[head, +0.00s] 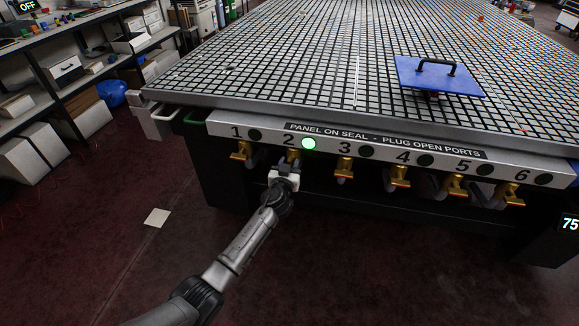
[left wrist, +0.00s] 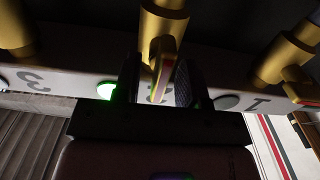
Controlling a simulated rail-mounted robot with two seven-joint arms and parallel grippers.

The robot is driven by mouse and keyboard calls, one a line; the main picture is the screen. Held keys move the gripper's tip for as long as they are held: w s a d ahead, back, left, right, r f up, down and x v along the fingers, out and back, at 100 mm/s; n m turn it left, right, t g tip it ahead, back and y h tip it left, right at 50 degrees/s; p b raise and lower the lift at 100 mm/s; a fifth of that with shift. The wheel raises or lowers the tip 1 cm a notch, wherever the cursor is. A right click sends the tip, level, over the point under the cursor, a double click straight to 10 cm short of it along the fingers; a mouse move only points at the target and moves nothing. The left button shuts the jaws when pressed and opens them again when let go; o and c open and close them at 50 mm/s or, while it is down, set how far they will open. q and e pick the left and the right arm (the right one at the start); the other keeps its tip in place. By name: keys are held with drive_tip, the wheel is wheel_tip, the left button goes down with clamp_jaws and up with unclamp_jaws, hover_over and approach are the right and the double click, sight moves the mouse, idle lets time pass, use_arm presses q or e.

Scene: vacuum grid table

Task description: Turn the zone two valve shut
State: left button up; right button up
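The zone two valve (head: 292,155) is a brass valve under the number 2 on the front panel of the table. My left gripper (head: 285,173) is right at this valve. In the left wrist view the gripper (left wrist: 159,85) is open, its dark fingers on either side of the lever. The lever looks nearer the right-hand finger; contact cannot be told. The lamp (head: 308,143) beside the 2 glows green. My right gripper is out of view.
The zone one valve (head: 241,151) and zone three valve (head: 344,167) are close on either side. A blue panel with a black handle (head: 440,76) lies on the grid table (head: 300,50). Shelves (head: 70,75) stand at the left; the floor before the table is mostly clear.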

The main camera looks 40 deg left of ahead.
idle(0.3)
use_arm(q)
clamp_jaws()
drive_tip(key=shift+m, duration=0.3)
drive_tip(key=m, duration=0.3)
drive_tip(key=shift+w+d+m, duration=0.1)
drive_tip(key=shift+m, duration=0.3)
drive_tip(key=m, duration=0.4)
drive_tip(key=shift+m, duration=0.3)
drive_tip(key=m, duration=0.4)
drive_tip(key=shift+w+d+f, duration=0.1)
drive_tip(key=shift+d+f, duration=0.05)
drive_tip(key=m+p, duration=0.1)
drive_tip(key=m, duration=0.3)
drive_tip(key=shift+f+m, duration=0.15)
drive_tip(key=shift+m, duration=0.45)
